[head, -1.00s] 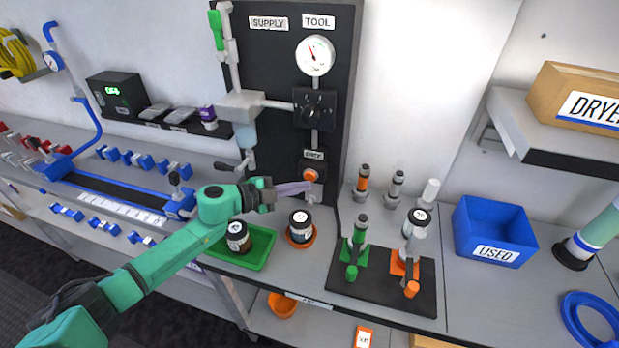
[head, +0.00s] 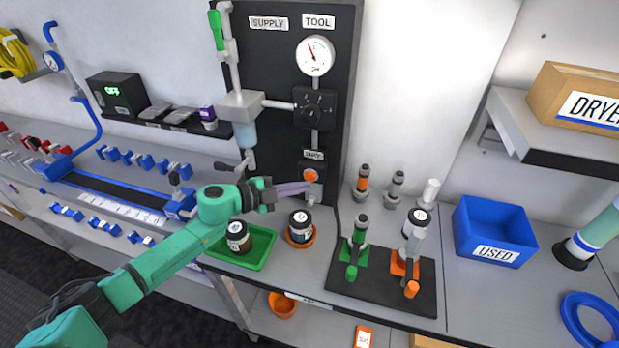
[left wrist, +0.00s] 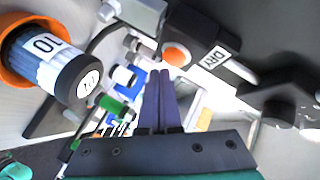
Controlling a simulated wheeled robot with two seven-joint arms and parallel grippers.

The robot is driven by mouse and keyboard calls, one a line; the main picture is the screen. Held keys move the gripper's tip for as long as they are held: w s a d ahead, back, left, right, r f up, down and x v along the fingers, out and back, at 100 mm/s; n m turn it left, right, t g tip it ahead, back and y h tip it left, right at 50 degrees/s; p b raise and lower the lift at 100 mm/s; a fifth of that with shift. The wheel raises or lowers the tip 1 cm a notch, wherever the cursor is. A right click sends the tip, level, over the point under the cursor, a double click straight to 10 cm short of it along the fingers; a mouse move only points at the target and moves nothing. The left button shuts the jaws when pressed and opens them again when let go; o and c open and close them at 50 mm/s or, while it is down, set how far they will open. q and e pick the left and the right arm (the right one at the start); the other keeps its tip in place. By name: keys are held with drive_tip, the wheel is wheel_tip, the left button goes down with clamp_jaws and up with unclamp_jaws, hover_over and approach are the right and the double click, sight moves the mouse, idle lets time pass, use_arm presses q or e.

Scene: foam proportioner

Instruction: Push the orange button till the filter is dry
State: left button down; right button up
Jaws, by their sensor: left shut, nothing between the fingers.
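The orange button (head: 310,175) sits low on the dark upright panel, under a small DRY label. It also shows in the left wrist view (left wrist: 176,54), beside the DRY label. My left gripper (head: 312,186) is shut and empty, its long purple fingers pointing right, with the tips just below the button. In the left wrist view the fingertips (left wrist: 160,72) lie just short of the button; I cannot tell whether they touch it. The likely filter, a pale bluish bowl (head: 246,135), hangs under the grey block on the panel; how wet it is does not show. My right gripper is not in view.
A round gauge (head: 315,55) and a black knob unit (head: 315,107) are above the button. Below my gripper stand a jar in an orange holder (head: 301,238) and a green tray (head: 262,248) with another jar. A black mat (head: 380,290) with fittings lies to the right.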

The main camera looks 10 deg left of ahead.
use_arm(q)
drive_tip(key=shift+w, duration=0.45)
drive_tip(key=shift+w, duration=0.4)
idle(0.6)
idle(0.4)
drive_tip(key=shift+s+p, duration=0.35)
drive_tip(key=shift+s, duration=0.5)
drive_tip(key=shift+s+p, duration=0.4)
drive_tip(key=shift+s, duration=0.1)
drive_tip(key=shift+s+a+p, duration=0.2)
drive_tip(key=shift+s+p, duration=0.55)
drive_tip(key=shift+s, duration=1.2)
